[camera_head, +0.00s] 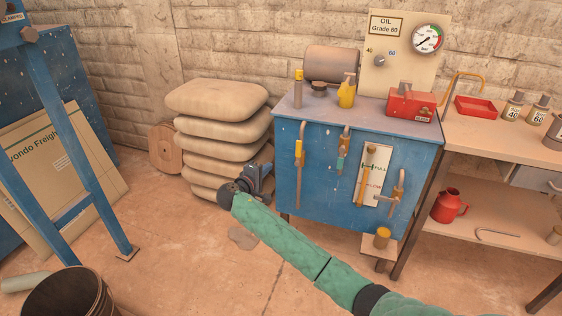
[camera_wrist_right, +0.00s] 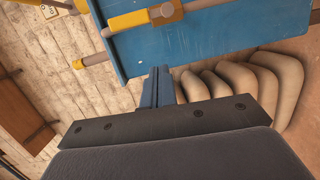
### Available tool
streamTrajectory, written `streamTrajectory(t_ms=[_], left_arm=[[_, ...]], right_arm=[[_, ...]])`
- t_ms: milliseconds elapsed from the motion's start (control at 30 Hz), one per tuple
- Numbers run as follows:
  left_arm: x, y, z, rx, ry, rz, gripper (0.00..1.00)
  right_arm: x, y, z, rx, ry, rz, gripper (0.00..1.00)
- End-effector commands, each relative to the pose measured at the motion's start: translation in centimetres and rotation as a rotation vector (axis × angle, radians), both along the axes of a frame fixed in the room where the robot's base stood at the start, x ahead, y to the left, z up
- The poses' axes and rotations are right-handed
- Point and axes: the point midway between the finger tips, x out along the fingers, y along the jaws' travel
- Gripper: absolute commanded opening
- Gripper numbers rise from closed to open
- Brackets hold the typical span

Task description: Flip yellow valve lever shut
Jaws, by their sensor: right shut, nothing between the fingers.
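The blue tank (camera_head: 330,200) has a valve with a yellow lever (camera_head: 299,152) at the left of its front face. The lever lies roughly upright along its pipe. A yellow-handled lever on a brown valve body (camera_wrist_right: 130,20) shows at the top of the right wrist view, against the blue tank (camera_wrist_right: 190,45). My right gripper (camera_head: 266,170) is left of the tank and below the lever, apart from it. Its fingers (camera_wrist_right: 158,72) are together and hold nothing. My left gripper is not in view.
Stacked sacks (camera_head: 220,100) stand close behind and left of my right gripper. A teal-handled valve (camera_head: 341,160) and a sight gauge (camera_head: 373,175) are further right on the tank. A workbench (camera_head: 505,145) stands right. The floor in front is mostly clear.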

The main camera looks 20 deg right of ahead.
Motion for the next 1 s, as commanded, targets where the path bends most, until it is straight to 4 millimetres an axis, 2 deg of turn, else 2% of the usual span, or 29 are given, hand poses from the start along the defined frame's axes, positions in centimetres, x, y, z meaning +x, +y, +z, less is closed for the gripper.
streamTrajectory(t_ms=[100, 300, 733, 1000], left_arm=[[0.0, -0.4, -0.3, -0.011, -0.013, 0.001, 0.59], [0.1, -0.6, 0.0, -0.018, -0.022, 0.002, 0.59], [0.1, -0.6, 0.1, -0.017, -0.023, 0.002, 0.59], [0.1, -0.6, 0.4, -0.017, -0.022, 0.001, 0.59]], right_arm=[[0.6, 0.2, 2.0, -0.035, -0.042, -0.016, 0.0], [0.7, 0.3, 3.5, -0.057, -0.066, -0.028, 0.0], [1.1, -0.2, 3.6, -0.058, -0.066, -0.029, 0.0], [3.7, -3.1, 3.6, -0.059, -0.066, -0.03, 0.0]])
